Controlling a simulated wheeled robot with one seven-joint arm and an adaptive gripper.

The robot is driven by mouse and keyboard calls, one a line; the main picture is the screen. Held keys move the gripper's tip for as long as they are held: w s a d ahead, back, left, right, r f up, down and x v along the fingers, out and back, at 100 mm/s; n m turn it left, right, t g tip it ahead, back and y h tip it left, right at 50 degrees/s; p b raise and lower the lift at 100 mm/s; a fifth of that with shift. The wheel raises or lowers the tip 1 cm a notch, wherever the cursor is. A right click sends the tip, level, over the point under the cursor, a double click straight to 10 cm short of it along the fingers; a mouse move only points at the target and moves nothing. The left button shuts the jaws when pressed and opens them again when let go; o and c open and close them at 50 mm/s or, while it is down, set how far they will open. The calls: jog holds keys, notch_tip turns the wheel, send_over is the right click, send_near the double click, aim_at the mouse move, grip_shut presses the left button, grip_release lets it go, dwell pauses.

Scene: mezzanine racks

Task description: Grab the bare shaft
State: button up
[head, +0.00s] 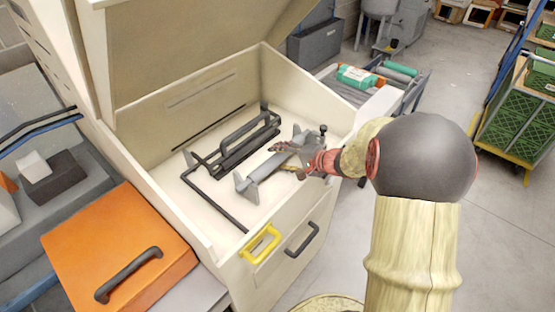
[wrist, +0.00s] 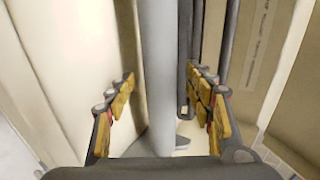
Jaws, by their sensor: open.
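The bare shaft (head: 266,167) is a plain grey rod. In the head view it lies across upright grey supports inside an open cream cabinet (head: 170,205). In the wrist view the shaft (wrist: 160,65) runs up the middle of the picture. My gripper (head: 284,147) is over the shaft's far part in the head view and hides some of it. In the wrist view my gripper (wrist: 161,88) is open, with yellow-padded fingers on either side of the shaft. A gap shows on the left; whether the right finger touches is unclear.
A dark tubular frame (head: 232,150) lies left of the shaft in the cabinet; dark bars also show near my right finger. The raised lid stands above. An orange case (head: 120,250) is at the left. A trolley with rolls (head: 360,78) stands behind. Open floor lies right.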

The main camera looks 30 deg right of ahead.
jog(key=c, duration=0.3)
grip_shut()
dwell(0.5)
